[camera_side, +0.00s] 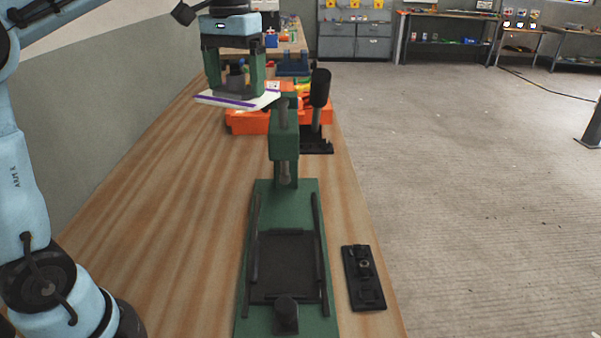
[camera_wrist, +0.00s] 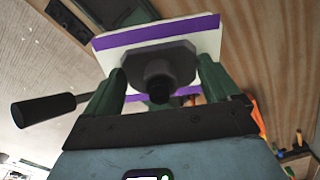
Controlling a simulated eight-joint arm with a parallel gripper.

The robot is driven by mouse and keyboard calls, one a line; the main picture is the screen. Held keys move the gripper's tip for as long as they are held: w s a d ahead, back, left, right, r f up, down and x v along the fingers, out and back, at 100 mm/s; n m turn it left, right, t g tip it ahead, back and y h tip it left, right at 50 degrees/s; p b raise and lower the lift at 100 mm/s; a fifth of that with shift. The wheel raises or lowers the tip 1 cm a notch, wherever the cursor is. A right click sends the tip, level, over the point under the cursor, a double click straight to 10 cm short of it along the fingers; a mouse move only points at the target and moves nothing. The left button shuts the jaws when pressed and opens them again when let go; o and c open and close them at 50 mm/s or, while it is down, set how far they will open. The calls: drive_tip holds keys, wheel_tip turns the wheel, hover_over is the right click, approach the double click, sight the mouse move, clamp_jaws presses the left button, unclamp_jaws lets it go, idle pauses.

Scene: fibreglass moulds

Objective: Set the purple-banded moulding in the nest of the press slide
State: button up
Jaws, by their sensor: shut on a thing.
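My gripper (camera_side: 236,84) has green fingers shut on the grey block on top of the purple-banded moulding (camera_side: 222,99). The moulding is a thin white plate with a purple stripe, held in the air above the bench, behind and left of the press. In the wrist view the moulding (camera_wrist: 157,35) shows purple bands at its far and near sides, and my gripper (camera_wrist: 160,75) grips its grey block. The press (camera_side: 284,140) is green. Its dark slide (camera_side: 286,265) lies between two rails at the front, with a black knob at its near end. The slide's recess looks empty.
A black lever handle (camera_side: 320,88) stands behind the press column. An orange case (camera_side: 250,122) lies on the bench below the moulding. A black clamp-like fixture (camera_side: 362,277) lies right of the press. The wooden bench (camera_side: 170,220) is clear left of the press.

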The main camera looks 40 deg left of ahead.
sight(224, 188)
drive_tip(key=w+a+f+n, duration=0.1)
drive_tip(key=a+n, duration=0.2)
drive_tip(key=a, duration=0.5)
drive_tip(key=w+a+n, duration=0.2)
drive_tip(key=a+n, duration=0.1)
drive_tip(key=a, duration=0.4)
wheel_tip(224, 188, down, 28)
drive_tip(key=shift+a+f, duration=0.1)
drive_tip(key=shift+f, duration=0.05)
drive_tip(key=o, duration=0.8)
drive_tip(key=shift+f, duration=0.1)
drive_tip(key=shift+o, duration=0.8)
wheel_tip(224, 188, up, 12)
drive_tip(key=s+d+r+m+t, duration=0.2)
drive_tip(key=d+m, duration=0.1)
drive_tip(key=d, duration=0.4)
drive_tip(key=s+d+r+m+t, duration=0.1)
drive_tip(key=s+d+r+m, duration=0.15)
drive_tip(key=d, duration=0.35)
drive_tip(key=s+d+f+m+t, duration=0.3)
drive_tip(key=s+d+m+t, duration=0.1)
drive_tip(key=s+d, duration=0.3)
drive_tip(key=d, duration=0.2)
drive_tip(key=shift+s+d+f, duration=0.25)
drive_tip(key=shift+s+d, duration=0.05)
drive_tip(key=shift+s, duration=0.05)
